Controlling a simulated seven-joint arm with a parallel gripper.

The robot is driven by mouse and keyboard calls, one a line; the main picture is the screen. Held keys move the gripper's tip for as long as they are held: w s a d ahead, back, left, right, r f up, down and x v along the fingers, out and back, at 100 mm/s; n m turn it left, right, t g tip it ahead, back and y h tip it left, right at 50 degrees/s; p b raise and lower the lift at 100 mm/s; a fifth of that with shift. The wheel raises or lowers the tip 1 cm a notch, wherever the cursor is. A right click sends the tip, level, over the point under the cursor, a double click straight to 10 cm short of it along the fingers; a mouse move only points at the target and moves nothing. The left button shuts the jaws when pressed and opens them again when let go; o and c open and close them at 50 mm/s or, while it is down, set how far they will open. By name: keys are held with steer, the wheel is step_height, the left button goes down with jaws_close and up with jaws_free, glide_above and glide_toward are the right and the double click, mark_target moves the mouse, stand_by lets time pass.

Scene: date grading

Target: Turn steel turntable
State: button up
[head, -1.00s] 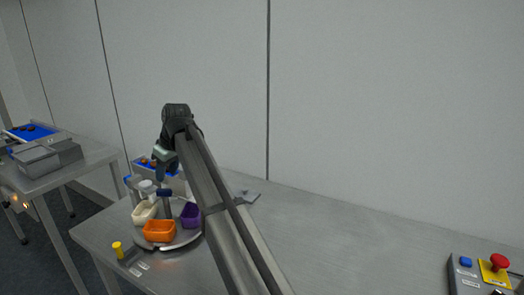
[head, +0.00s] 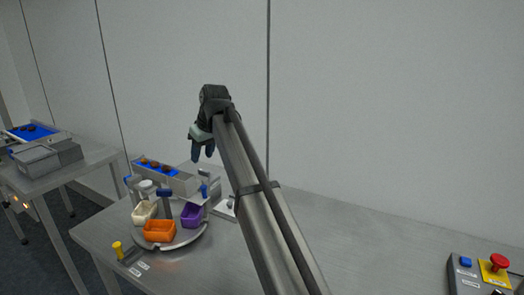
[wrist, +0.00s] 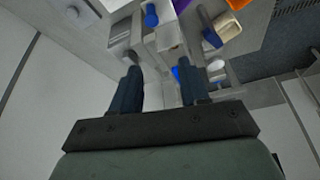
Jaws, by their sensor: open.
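The steel turntable (head: 178,243) is a round plate near the left end of the table. It bears an orange bin (head: 160,231) at the front, a purple bin (head: 191,216) at the right and a cream bin (head: 144,211) at the left. A blue-topped post (head: 165,194) stands among the bins. My gripper (head: 203,153) is open and empty, raised above and behind the turntable, apart from it. In the wrist view my gripper's two dark fingers (wrist: 162,88) stand apart, with parts of the purple, orange and cream bins at the top.
A conveyor with a blue belt (head: 157,169) and dark dates stands behind the turntable. A yellow knob (head: 118,249) is at its front left. A control box with a red button (head: 499,262) sits at the far right. The table's middle (head: 370,255) is clear.

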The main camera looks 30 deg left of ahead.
steer(key=w+d+f+m+t, duration=0.2)
steer(key=w+d+m, duration=0.3)
steer(key=w+d, duration=0.8)
steer(key=shift+w+d+m, duration=0.25)
steer(key=shift+w+m, duration=0.05)
steer(key=shift+w, duration=0.25)
step_height(320, 180, up, 3)
steer(key=n+g, duration=0.5)
steer(key=n, duration=0.9)
glide_above(164, 189)
steer(key=w+d, duration=0.2)
steer(key=d, duration=0.3)
steer(key=x, duration=1.3)
steer(key=shift+w+d+f, duration=0.1)
steer(key=shift+d+f, duration=0.1)
steer(key=shift+f, duration=0.2)
jaws_close()
